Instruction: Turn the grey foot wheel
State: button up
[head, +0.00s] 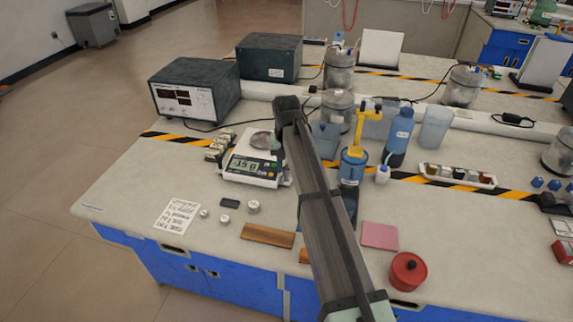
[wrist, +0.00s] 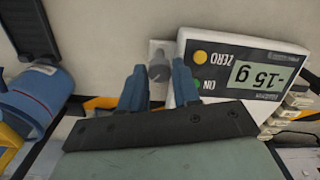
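The white balance (head: 252,168) stands on the bench left of my arm in the head view. In the wrist view the balance (wrist: 235,75) is at upper right, with its display lit. The grey foot wheel (wrist: 159,72) is at the balance's side, on a pale tab. My gripper (wrist: 158,67) is open, with one blue finger on each side of the wheel in the picture. Gaps show between fingers and wheel; I cannot tell how deep the fingertips reach. In the head view my arm hides the gripper.
A blue-lidded jar with a yellow pump (head: 353,165) stands close right of my arm. Small weights (head: 253,207) and a brown strip (head: 267,236) lie in front of the balance. A power supply (head: 195,90) stands behind it. A red tin (head: 407,271) is at front right.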

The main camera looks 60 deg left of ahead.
aim_at(287, 168)
jog(key=o, duration=0.4)
jog(key=shift+c, duration=0.2)
jog(key=shift+r, duration=0.1)
notch_tip(287, 168, up, 14)
jog(key=shift+f, duration=0.2)
dwell(0.6)
